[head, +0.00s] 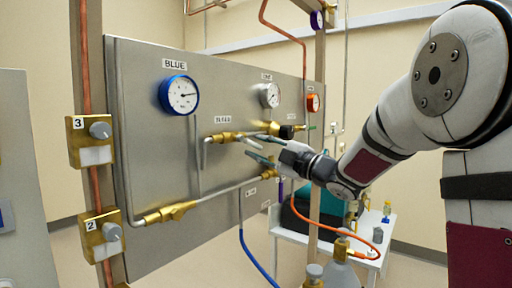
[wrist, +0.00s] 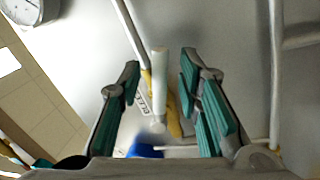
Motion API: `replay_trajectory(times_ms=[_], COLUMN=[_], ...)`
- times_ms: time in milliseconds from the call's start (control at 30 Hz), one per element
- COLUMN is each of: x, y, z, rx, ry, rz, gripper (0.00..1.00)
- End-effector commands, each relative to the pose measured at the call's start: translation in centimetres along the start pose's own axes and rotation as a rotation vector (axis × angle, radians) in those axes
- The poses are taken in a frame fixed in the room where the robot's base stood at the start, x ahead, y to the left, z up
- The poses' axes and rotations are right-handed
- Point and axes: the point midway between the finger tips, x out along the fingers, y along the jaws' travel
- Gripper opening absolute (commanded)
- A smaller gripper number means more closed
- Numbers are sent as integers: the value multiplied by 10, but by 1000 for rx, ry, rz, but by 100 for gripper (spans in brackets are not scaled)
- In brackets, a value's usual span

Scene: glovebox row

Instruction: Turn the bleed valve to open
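The steel panel (head: 160,190) carries a brass bleed valve (head: 224,137) under a label that seems to read BLEED (head: 223,119). In the wrist view, the valve's brass body (wrist: 173,108) shows behind a pale rod-like handle (wrist: 159,75), which looks upright in that picture. My gripper (head: 251,148) is in front of the panel, just right of and below the valve. Its teal-padded fingers are open in the wrist view (wrist: 160,62), one on each side of the handle, with gaps showing. Whether the handle lies fully between the fingers in depth is unclear.
A blue-rimmed gauge (head: 179,95), a white gauge (head: 269,95) and thin pipes are near the valve. A lower brass fitting (head: 170,212) and numbered knob blocks (head: 90,141) are at left. A white table (head: 375,245) stands at lower right.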

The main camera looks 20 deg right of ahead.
Motion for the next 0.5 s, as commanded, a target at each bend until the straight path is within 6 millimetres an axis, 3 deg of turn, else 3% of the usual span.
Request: replay_trajectory(times_ms=[300, 500], x=[-65, -92], y=[0, 0], z=[0, 0], rx=[-1, -1], ry=[-3, -1], rz=[0, -1], gripper=[32, 32])
